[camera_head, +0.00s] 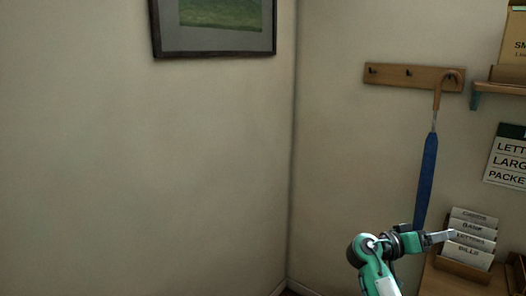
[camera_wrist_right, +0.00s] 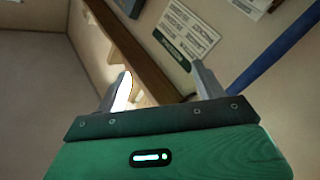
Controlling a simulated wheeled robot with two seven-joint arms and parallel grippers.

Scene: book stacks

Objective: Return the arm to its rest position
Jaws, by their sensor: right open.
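My right gripper (camera_head: 440,237) is at the lower right of the head view, on my green and black right arm. Its fingers point right, in front of the card holder as seen from the head; I cannot tell how far apart they are in depth. In the right wrist view the right gripper (camera_wrist_right: 160,90) shows two grey fingers spread apart with nothing held between them. My left gripper is not in view.
A wooden holder (camera_head: 462,270) with labelled cards stands at the lower right. A blue umbrella (camera_head: 427,180) hangs from a wooden hook rail (camera_head: 390,76). A sign (camera_head: 508,158) and a shelf (camera_head: 500,88) are at the right. A framed picture (camera_head: 214,50) hangs on the bare left wall.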

